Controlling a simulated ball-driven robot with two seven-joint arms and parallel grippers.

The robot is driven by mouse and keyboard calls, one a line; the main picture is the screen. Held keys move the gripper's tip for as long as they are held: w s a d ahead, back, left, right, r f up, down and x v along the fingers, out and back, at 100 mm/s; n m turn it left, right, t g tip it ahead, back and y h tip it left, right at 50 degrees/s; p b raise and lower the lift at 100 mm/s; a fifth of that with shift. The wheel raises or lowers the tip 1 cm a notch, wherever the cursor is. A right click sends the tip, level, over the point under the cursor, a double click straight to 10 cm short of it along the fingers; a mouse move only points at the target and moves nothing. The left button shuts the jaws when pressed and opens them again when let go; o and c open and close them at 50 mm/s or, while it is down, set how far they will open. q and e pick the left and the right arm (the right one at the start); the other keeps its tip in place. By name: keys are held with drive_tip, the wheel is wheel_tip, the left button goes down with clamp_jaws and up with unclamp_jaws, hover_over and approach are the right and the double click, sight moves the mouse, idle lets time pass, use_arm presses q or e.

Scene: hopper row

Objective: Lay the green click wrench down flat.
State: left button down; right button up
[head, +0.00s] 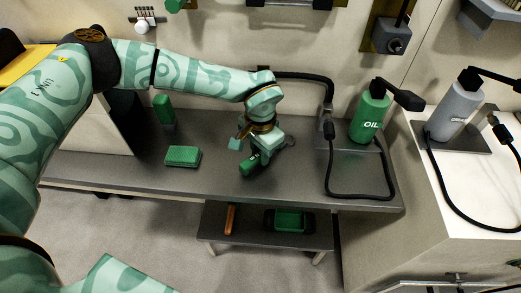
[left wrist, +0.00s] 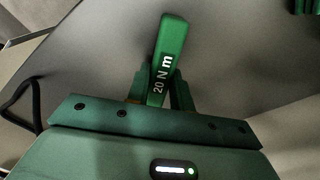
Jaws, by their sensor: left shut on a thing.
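The green click wrench (left wrist: 168,60) is between the fingers of my left gripper (left wrist: 160,98) in the left wrist view. Its green handle, marked "20 N m", sticks out past the fingers, slightly tilted. In the head view, my left gripper (head: 254,150) is over the dark bench top, shut on the wrench, whose green end (head: 249,166) shows just below it. The rest of the wrench is hidden by the gripper, and I cannot tell whether it touches the bench. My right gripper is not in view.
On the bench (head: 310,185) are a green box (head: 182,156), an upright green block (head: 163,110), a green OIL bottle (head: 370,116) and a black hose (head: 330,172). A lower shelf (head: 257,237) holds an orange-handled item (head: 230,218) and a green tray (head: 290,222). A grey bottle (head: 455,110) stands right.

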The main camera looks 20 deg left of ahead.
use_arm(q)
drive_tip(key=shift+f, duration=0.3)
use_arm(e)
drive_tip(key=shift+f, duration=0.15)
use_arm(q)
drive_tip(key=c, duration=1.1)
unclamp_jaws()
drive_tip(key=shift+c, duration=0.2)
drive_tip(key=shift+r, duration=0.1)
wheel_tip(320, 180, up, 16)
drive_tip(key=p, duration=0.5)
drive_tip(key=shift+r, duration=0.15)
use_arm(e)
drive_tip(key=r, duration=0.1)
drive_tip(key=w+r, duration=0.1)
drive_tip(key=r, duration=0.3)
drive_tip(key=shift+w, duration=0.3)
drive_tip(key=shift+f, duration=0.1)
